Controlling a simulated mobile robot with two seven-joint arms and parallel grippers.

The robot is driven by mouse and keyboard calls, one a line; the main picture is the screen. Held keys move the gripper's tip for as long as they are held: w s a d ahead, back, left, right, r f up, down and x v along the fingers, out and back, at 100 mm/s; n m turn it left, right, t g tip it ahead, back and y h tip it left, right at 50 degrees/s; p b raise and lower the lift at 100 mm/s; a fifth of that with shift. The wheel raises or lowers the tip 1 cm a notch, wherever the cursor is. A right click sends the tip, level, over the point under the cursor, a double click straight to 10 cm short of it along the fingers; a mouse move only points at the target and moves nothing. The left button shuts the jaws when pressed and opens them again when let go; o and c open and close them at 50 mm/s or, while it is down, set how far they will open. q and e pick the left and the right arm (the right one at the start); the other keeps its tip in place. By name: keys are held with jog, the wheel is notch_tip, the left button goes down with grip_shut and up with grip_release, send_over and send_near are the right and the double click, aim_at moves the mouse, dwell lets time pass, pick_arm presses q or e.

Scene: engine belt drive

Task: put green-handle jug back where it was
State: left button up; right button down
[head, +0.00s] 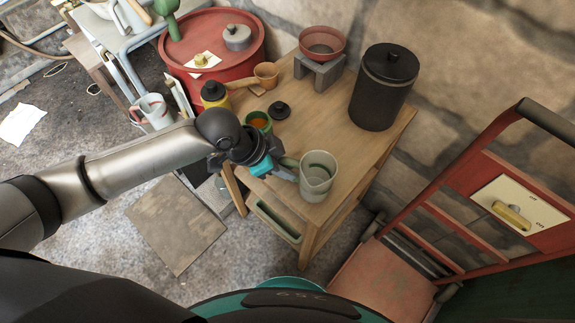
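The green-handle jug (318,182) is a pale, upright jug with a green band inside its rim. It is at the front right part of the wooden table top (335,130). Its green handle (289,162) points left, toward my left gripper (287,174). The gripper's fingers are at the handle, beside the jug's left wall. The fingertips are small and partly hidden, so I cannot tell whether they are closed on the handle. I also cannot tell whether the jug's base touches the table. My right gripper is not in view.
A pale red-handled jug (153,110) is at left. A red cart (390,280) stands right.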

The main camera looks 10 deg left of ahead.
pick_arm(q)
jog(key=o, duration=0.3)
jog(key=shift+o, duration=0.5)
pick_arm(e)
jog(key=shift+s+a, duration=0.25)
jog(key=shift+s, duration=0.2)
pick_arm(q)
jog(key=shift+r, duration=0.1)
jog(key=shift+a+r, duration=0.15)
jog(key=shift+r, duration=0.2)
jog(key=p+v, duration=0.3)
jog(key=v, duration=0.8)
jog(key=shift+r+p, duration=0.15)
jog(key=shift+p, duration=0.15)
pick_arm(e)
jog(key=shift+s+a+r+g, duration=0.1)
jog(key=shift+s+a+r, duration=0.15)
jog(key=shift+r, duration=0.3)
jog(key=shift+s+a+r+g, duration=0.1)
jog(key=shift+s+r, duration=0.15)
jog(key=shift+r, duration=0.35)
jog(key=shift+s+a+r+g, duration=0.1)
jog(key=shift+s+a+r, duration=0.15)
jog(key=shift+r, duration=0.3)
